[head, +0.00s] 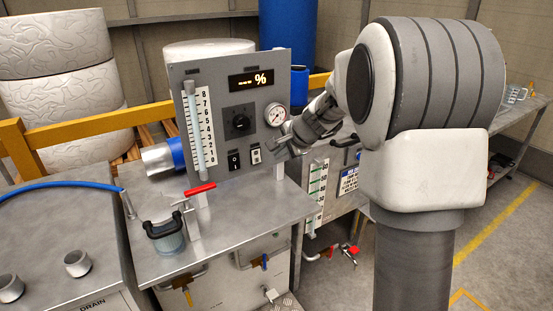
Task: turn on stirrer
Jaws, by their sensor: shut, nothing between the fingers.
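A grey upright control panel (205,80) stands on the steel bench. Low on it are two small switches side by side, a dark left switch (234,161) and a lighter right switch (256,156). Their labels are too small to read, so I cannot tell which one is for the stirrer. A black knob (239,122) sits above them. My gripper (275,148) is shut and empty, just right of the right switch and in front of the panel's lower right. I cannot tell whether it touches the panel. No stirrer can be made out.
The panel also carries a lit display (251,79), a round gauge (276,114) and a numbered sight tube (196,125). A red-handled valve (199,190) and a clear cup (167,237) stand on the bench in front. Yellow rails (85,128) run behind.

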